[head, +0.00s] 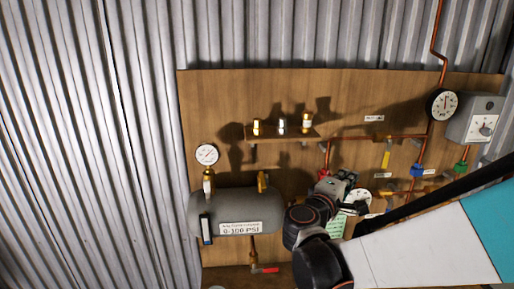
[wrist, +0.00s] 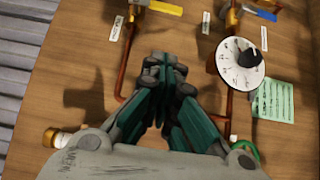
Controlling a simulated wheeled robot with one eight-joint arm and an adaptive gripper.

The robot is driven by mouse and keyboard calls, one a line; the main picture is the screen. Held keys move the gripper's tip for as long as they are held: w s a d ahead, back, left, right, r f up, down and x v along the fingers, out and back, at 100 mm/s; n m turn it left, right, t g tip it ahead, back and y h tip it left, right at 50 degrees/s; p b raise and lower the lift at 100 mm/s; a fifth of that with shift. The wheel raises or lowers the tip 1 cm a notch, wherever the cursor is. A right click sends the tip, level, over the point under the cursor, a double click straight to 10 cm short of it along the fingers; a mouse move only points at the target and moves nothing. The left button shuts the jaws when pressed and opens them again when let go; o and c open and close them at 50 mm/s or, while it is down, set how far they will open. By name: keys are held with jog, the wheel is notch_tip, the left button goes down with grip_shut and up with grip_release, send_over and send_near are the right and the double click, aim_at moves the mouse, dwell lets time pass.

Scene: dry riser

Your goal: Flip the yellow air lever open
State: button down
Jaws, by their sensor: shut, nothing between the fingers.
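My gripper (wrist: 165,70) is shut and empty in the wrist view, its fingertips together in front of the wooden board. A yellow lever (wrist: 164,8) on a brass valve shows at the top edge of that view, beyond the fingertips and apart from them. In the head view my gripper (head: 343,182) is in front of the board, right of the grey tank. A yellow lever (head: 386,153) hangs down below the copper pipe, up and right of the gripper. I cannot tell whether both views show the same lever, or read the labels.
A blue lever (wrist: 265,15), a white dial (wrist: 240,63) and a green card (wrist: 272,100) lie right of the gripper. The grey tank (head: 222,212) with its gauge (head: 207,155) is at left. A small shelf (head: 282,133) holds three small items. My arm hides the lower right board.

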aim_at(385, 154)
jog(key=s+d+x, duration=0.2)
jog(key=x, duration=1)
jog(key=shift+w+d, duration=0.3)
jog(key=shift+d, duration=0.1)
jog(key=shift+d+f, duration=0.1)
jog(key=shift+f, duration=0.05)
jog(key=shift+d+f+n+b, duration=0.1)
jog(key=shift+n+b, duration=0.2)
jog(key=shift+b, duration=0.25)
